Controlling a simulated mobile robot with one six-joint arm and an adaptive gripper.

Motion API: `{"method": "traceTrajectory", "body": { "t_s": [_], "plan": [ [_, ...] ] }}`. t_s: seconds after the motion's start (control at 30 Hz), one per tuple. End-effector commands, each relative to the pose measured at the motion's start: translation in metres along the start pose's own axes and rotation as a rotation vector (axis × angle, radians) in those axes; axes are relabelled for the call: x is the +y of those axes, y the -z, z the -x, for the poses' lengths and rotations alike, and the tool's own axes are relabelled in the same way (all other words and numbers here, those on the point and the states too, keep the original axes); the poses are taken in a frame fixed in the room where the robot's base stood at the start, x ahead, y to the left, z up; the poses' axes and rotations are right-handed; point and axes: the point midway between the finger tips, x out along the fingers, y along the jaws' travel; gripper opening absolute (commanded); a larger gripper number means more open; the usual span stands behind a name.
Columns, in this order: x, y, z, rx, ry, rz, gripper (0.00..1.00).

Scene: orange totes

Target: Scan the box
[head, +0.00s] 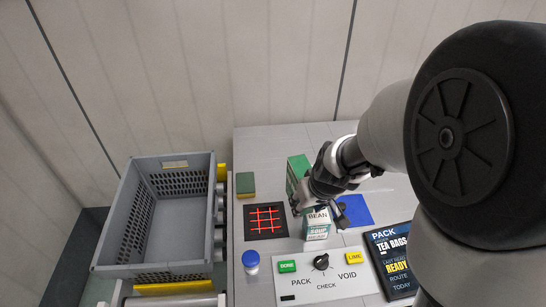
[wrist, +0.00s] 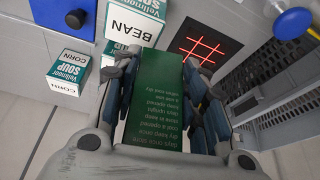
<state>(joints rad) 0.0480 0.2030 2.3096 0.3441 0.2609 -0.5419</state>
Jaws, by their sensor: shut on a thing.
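My gripper (head: 318,195) is shut on a green box (head: 299,168). In the wrist view the green box (wrist: 155,105) stands between the two fingers, with small lines of print upside down on the face towards me. The scanner, a black square with a glowing red grid (head: 265,221), lies on the table to the left of my gripper in the head view. It also shows in the wrist view (wrist: 202,43), to the upper right of the box. The green box is apart from the grid in the head view. Fingers and arm hide part of the box.
A bean soup box (head: 317,228) stands close in front of my gripper. A corn soup box (wrist: 68,75) shows beside it in the wrist view.

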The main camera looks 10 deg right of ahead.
Motion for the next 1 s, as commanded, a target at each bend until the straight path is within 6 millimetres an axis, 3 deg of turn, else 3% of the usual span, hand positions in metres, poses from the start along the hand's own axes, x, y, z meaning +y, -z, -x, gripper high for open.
{"method": "traceTrajectory", "body": {
  "t_s": [0.37, 0.6, 0.8, 1.0],
  "plan": [
    [-0.003, 0.032, -0.014, 0.001, 0.196, 0.463, 0.07],
    [-0.023, 0.066, -0.029, 0.001, 0.459, 1.104, 0.07],
    [-0.039, 0.084, -0.033, 0.001, 0.62, 1.501, 0.07],
    [-0.045, 0.09, -0.034, 0.001, 0.69, 1.67, 0.07]
  ]
}}
